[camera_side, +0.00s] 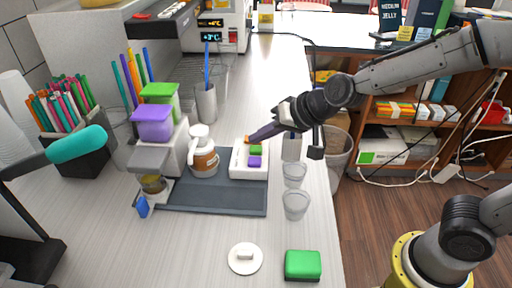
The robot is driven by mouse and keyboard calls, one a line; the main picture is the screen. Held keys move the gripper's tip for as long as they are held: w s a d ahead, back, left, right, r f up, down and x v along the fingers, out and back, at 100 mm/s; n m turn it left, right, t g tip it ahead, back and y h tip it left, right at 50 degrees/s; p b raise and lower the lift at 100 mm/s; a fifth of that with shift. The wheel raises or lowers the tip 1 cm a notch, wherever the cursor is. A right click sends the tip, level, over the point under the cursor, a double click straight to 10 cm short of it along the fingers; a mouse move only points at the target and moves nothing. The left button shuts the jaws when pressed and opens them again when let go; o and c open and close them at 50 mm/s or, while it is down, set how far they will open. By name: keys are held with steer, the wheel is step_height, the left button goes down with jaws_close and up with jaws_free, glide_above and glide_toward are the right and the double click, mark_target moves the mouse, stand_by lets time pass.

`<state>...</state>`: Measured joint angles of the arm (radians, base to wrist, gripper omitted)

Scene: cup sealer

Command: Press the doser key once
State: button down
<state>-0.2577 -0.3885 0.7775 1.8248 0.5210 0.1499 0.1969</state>
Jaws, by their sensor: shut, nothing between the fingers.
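A white key box (238,170) stands at the right end of a dark mat. It carries a green key (257,150) and a purple key (254,161). I cannot tell which is the doser key. My gripper (248,139) comes in from the right, shut and empty, its orange-brown tip at the box's far edge, beyond the green key. I cannot tell whether it touches the box, and the tip may hide part of it. To the left stands a grey dispenser (150,158) with a purple container (153,122) and a green container (160,93) on top.
A white jug (203,155) with brown contents stands left of the box. Clear cups (295,204) stand just right of it. The dark mat (220,198) lies in front. A white lid (245,258) and a green block (302,265) lie near the front. A teal handle (77,143) juts in at left.

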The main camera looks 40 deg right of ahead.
mark_target(260, 150)
steer(key=shift+f, duration=0.15)
stand_by(0.6)
steer(key=shift+f, duration=0.3)
steer(key=shift+f, duration=0.5)
stand_by(0.9)
steer(key=shift+r, duration=0.9)
steer(key=shift+r, duration=2.5)
stand_by(1.1)
